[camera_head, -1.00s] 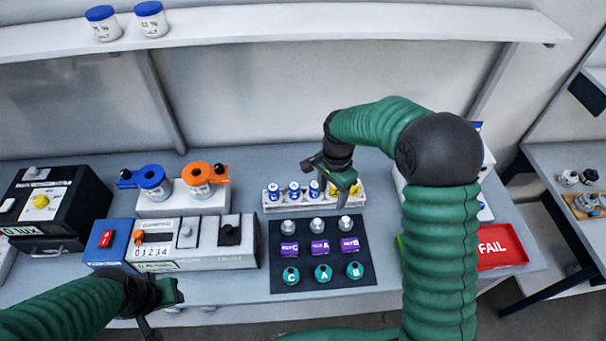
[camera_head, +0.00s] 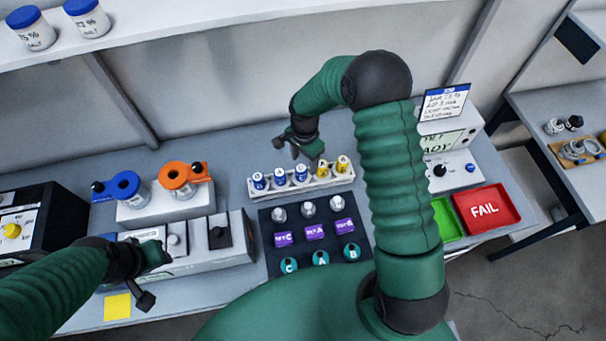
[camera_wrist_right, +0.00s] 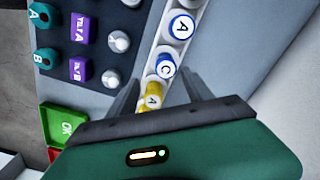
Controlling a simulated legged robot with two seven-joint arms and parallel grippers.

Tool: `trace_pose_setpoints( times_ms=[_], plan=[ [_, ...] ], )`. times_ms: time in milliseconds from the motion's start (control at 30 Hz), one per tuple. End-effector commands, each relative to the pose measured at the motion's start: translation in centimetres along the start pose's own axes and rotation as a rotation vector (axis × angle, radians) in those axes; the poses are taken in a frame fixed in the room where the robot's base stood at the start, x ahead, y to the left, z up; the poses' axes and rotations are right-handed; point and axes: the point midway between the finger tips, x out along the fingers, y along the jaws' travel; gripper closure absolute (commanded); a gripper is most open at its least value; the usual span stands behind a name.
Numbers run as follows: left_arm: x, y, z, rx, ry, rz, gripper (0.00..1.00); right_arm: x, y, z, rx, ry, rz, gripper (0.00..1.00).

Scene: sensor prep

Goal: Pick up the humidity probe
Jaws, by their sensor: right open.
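A white rack (camera_head: 303,181) at the middle of the bench holds a row of upright capped pieces: blue-and-white ones (camera_head: 280,177) on the left and yellow ones (camera_head: 322,169) on the right. I cannot tell which piece is the humidity probe. My right gripper (camera_head: 305,150) is open and empty, above and behind the rack. In the right wrist view its fingers (camera_wrist_right: 163,92) straddle the line of sight to a yellow piece (camera_wrist_right: 153,96), apparently apart from it. My left gripper (camera_head: 152,275) is open and empty over the front left of the bench.
A dark mat (camera_head: 270,226) in front of the rack carries silver, purple and teal parts. The red FAIL tray (camera_head: 486,209) and a green tray (camera_head: 446,217) lie right. Blue (camera_head: 126,187) and orange (camera_head: 178,177) ring fixtures stand left. A shelf crosses above.

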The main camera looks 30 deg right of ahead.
Motion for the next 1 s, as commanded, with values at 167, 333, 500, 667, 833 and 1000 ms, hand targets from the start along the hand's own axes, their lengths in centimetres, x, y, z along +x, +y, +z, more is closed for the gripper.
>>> trace_pose_setpoints(
  times_ms=[167, 333, 500, 667, 833, 1000],
  plan=[
    [-0.7, 0.0, -0.2, 0.0, 0.0, 0.0, 0.64, 2.2, -0.2, 0.5, -0.003, 0.004, 0.002, 0.41],
    [-2.4, 0.0, -0.6, 0.0, 0.0, 0.0, 0.64, 4.0, -0.3, 0.5, -0.003, 0.006, 0.002, 0.41],
    [-3.2, 0.0, -0.8, -0.001, 0.0, 0.0, 0.64, 6.9, -0.3, -0.1, -0.003, 0.003, 0.0, 0.41],
    [-3.0, 0.0, -0.7, -0.001, 0.0, 0.0, 0.64, 7.6, -0.3, -0.4, -0.002, 0.002, -0.002, 0.41],
    [-3.0, 0.0, -0.7, 0.0, 0.0, 0.0, 0.64, 7.5, -0.3, -0.4, -0.002, 0.002, -0.001, 0.51],
    [-3.0, 0.0, -0.7, 0.0, 0.0, 0.0, 0.64, 7.4, -0.4, -0.2, -0.002, 0.004, -0.002, 0.73]
  ],
)
